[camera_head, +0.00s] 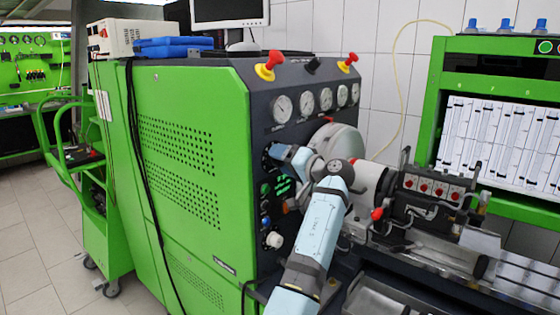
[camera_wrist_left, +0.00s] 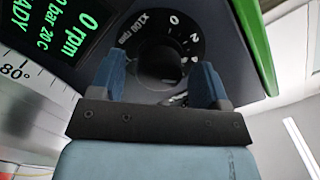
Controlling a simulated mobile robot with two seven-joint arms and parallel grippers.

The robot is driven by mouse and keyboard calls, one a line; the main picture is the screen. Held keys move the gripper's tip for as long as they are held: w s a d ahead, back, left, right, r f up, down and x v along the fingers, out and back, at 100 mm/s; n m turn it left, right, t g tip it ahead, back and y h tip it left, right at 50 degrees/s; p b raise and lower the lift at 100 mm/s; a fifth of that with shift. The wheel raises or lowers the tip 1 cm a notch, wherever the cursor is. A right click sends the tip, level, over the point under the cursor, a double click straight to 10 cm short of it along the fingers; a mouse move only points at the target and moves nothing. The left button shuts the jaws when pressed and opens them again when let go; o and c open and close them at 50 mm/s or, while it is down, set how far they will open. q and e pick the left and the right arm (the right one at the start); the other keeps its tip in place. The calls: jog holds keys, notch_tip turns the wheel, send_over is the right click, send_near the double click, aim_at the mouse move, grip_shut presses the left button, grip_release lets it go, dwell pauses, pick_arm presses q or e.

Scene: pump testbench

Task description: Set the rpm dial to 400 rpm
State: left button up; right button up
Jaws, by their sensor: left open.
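The rpm dial (camera_wrist_left: 160,62) shows in the left wrist view as a dark round knob in a black ring marked "x100 rpm", with 0, 2 and part of a 4 readable. My left gripper (camera_wrist_left: 161,72) is open, its two blue fingers on either side of the knob. Contact with the knob cannot be told. In the head view the left gripper (camera_head: 277,151) is at the upper part of the dark control panel and largely covers the dial. The green-lit display (camera_wrist_left: 72,32) reads "0 rpm" and "0 bar 20c". My right gripper is not in view.
In the head view, pressure gauges (camera_head: 282,108) line the panel above the gripper. A white knob (camera_head: 274,240) sits lower on the panel. Red mushroom buttons (camera_head: 270,65) stand on top. The pump assembly (camera_head: 430,190) is to the right of my arm.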

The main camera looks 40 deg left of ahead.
pick_arm(q)
jog(key=s+d+b, duration=0.1)
jog(key=d, duration=1.1)
jog(key=shift+d+b, duration=0.25)
jog(key=shift+b, duration=0.05)
jog(key=shift+s+r, duration=0.1)
